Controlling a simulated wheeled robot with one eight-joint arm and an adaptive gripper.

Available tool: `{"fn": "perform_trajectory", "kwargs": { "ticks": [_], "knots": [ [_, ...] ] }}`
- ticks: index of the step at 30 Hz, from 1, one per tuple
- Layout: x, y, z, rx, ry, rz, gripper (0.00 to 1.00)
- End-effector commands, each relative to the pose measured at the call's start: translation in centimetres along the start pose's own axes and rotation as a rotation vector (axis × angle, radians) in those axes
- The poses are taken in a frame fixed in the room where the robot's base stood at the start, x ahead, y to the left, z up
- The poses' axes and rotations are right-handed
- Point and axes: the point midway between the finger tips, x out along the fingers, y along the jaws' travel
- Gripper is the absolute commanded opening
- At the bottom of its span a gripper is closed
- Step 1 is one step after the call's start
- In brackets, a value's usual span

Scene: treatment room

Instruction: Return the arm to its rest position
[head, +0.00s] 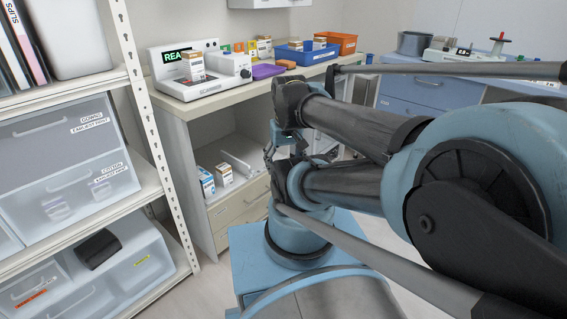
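My arm fills the right half of the head view, its thick blue and dark links folded back close to my base. My gripper (284,150) shows small and dark just past the arm's elbow, in front of the counter's open shelf. Its fingers are partly hidden by the arm links and too small to read, so I cannot tell whether they are open or shut. I see no object in it.
A counter (224,97) holds a device with a lit display (179,57) and a box on it, a purple tray (268,71), a blue bin (306,53) and an orange bin (336,42). A shelving rack (135,75) stands close at left. A blue workbench (412,88) is behind the arm.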

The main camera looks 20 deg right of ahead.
Motion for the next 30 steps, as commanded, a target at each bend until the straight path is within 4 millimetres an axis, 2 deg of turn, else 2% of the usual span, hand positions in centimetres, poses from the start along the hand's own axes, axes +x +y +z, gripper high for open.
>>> {"fn": "perform_trajectory", "kwargs": {
  "ticks": [16,19,30],
  "knots": [
    [0.19,-0.01,0.20,0.002,-0.001,0.001,0.68],
    [0.77,0.01,-0.65,0.002,-0.013,0.000,0.68],
    [0.77,0.00,-0.56,0.001,-0.012,0.000,0.68]
  ]
}}
